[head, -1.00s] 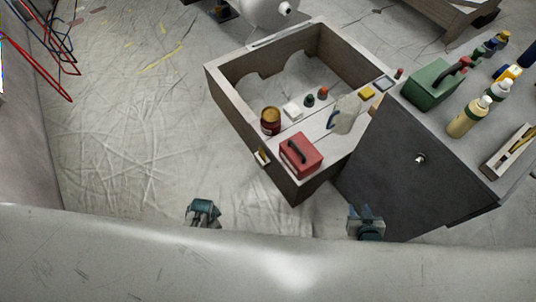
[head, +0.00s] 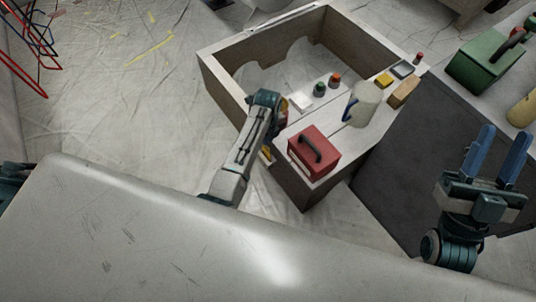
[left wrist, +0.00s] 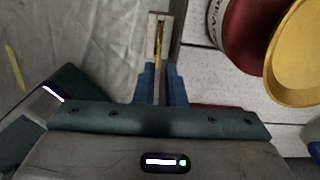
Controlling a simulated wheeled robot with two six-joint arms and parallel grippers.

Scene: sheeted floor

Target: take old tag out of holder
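The tag holder (head: 267,154) sits on the outer front wall of the wooden box, with yellow showing on it. In the left wrist view the holder is a narrow pale frame (left wrist: 152,22) with a thin yellow tag (left wrist: 159,42) inside. My left gripper (left wrist: 161,80) has its two blue fingers apart, pointing at the holder's near end, one on each side of its line. Whether they touch it I cannot tell. In the head view my left arm hides those fingertips. My right gripper (head: 498,150) is open and empty, in front of the dark cabinet.
The wooden box (head: 225,92) has a ledge with a red toolbox (head: 314,150), a pale mug (head: 362,104) and small blocks. A red jar (left wrist: 238,35) with a yellow lid (left wrist: 295,55) stands close to my left gripper.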

